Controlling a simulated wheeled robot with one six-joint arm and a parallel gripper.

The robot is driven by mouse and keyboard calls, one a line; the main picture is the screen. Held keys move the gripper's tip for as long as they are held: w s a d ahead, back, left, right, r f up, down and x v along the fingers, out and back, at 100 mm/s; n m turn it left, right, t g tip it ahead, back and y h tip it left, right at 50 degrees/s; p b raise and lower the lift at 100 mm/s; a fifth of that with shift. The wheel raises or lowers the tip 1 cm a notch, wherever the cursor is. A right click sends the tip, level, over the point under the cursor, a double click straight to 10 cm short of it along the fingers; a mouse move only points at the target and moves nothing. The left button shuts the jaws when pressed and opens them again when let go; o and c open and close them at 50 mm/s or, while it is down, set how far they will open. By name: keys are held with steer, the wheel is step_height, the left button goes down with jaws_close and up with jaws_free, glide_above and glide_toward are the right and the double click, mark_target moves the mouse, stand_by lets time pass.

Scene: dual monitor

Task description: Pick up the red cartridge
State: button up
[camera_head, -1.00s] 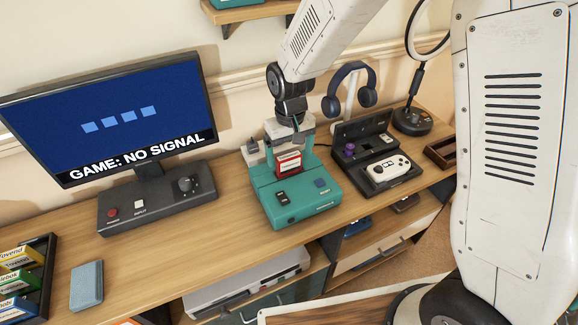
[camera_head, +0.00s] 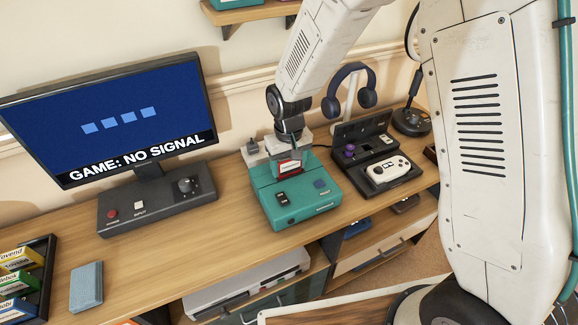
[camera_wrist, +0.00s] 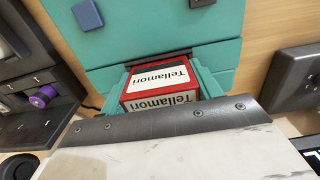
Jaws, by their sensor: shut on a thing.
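The red cartridge (camera_head: 289,167) stands upright at the slot of the teal console (camera_head: 308,206) on the desk. In the wrist view the cartridge (camera_wrist: 160,85) shows a white label reading "Tellamori", and the teal console (camera_wrist: 140,30) lies behind and around it. My gripper (camera_head: 290,158) is over the console, pointing down, and is shut on the cartridge. How deep the cartridge sits in the slot cannot be told.
A monitor (camera_head: 110,115) on a grey base stands to the left. A black dock with a white controller (camera_head: 388,170) and a headphone stand (camera_head: 349,95) are to the right. A cartridge rack (camera_head: 42,270) and a blue-grey box (camera_head: 87,287) are at front left. Desk between is clear.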

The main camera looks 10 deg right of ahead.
steer(key=shift+r, duration=0.55)
steer(key=r, duration=0.1)
steer(key=s+r, duration=0.1)
steer(key=shift+d+r, duration=0.1)
steer(key=shift+r, duration=0.25)
steer(key=s+d+r, duration=0.1)
steer(key=s+d, duration=0.2)
steer(key=s, duration=1.1)
steer(key=shift+s+r, duration=0.2)
steer(key=shift+r, duration=1.25)
steer(key=shift+s+r, duration=0.15)
steer(key=shift+r, duration=1.3)
